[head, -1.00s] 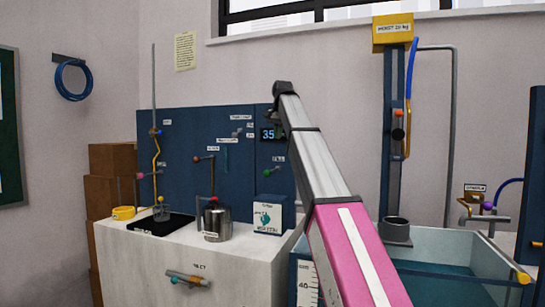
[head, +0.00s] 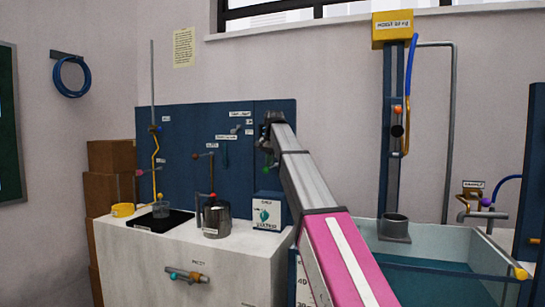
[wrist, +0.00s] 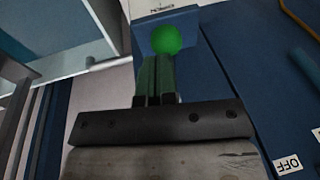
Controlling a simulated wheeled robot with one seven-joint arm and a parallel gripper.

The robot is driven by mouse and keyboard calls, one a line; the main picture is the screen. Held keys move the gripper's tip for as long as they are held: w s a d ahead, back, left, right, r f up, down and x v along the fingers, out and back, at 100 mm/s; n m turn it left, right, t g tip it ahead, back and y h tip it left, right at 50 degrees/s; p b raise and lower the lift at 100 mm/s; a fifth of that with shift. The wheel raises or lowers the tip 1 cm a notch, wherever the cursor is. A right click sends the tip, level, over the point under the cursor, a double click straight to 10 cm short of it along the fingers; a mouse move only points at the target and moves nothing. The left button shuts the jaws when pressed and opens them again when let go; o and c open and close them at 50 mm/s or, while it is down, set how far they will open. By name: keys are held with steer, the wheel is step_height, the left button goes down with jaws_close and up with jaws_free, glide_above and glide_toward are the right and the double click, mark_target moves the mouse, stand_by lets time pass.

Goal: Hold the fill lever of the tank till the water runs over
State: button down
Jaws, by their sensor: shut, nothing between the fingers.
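A green ball knob (wrist: 166,40) sits just ahead of my shut, empty fingers in the wrist view. Its lever label is too small to read, and I cannot tell whether the fingers touch the knob. The tank (head: 440,254) at the right has clear walls and holds teal water (head: 440,282). The water surface stands below the rim, and no overflow shows.
A white bench (head: 150,265) carries a metal pot (head: 216,222), a dark tray (head: 172,226) with a beaker (head: 161,209), and a small labelled box (head: 268,216). Other levers sit on the panel. A tall blue column (head: 393,170) stands behind the tank.

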stand_by(0.3)
steer(key=shift+s+a+f+t, duration=0.1)
steer(key=shift+s+f+t, duration=0.25)
steer(key=shift+f+t, duration=0.4)
step_height(320, 180, down, 6)
steer(key=shift+w+r+t+h, duration=0.2)
steer(key=shift+t+h, duration=0.5)
steer(key=shift+t, duration=0.35)
steer(key=shift+s+f, duration=0.15)
steer(key=shift+f, duration=0.05)
